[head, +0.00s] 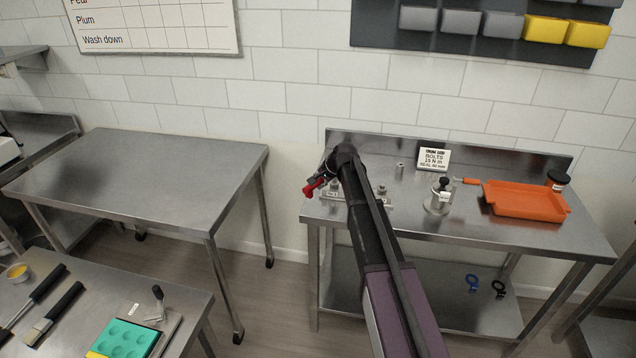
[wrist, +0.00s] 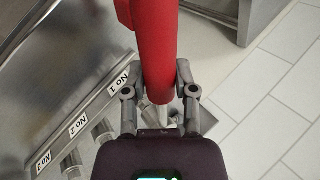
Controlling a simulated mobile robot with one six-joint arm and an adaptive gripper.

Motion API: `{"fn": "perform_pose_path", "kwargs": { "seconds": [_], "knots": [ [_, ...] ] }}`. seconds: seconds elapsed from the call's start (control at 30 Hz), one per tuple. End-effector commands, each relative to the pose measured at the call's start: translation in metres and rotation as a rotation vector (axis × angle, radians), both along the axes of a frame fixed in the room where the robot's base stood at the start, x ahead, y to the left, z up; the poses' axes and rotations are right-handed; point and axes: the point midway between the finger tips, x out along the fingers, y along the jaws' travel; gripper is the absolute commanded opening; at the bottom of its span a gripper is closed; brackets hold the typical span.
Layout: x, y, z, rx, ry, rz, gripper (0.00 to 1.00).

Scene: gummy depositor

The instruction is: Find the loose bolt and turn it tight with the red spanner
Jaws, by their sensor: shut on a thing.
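The red spanner (wrist: 154,45) is between the fingers of my gripper (wrist: 160,95) in the wrist view. My gripper is shut on its thick red part. In the head view, a red part of the spanner (head: 313,187) shows beside my gripper (head: 325,179), at the left end of the right-hand steel bench. A metal bar with labels No 1, No 2 and No 3 (wrist: 43,162) lies left of the spanner in the wrist view. I cannot tell which is loose. My arm hides part of the bar in the head view.
On the right-hand bench (head: 470,225) are a card reading BOLTS 15 N m (head: 433,158), a metal fixture with a black knob (head: 440,200), an orange tray (head: 525,213) and a dark jar (head: 558,180). The left-hand bench (head: 140,175) is bare.

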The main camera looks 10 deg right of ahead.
Motion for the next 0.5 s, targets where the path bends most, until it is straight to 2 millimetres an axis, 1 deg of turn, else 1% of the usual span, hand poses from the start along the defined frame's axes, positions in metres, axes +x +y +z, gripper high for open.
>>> {"fn": "perform_pose_path", "kwargs": {
  "seconds": [0.5],
  "knots": [
    [0.0,0.0,-0.013,0.001,-0.001,0.0,0.0]
  ]
}}
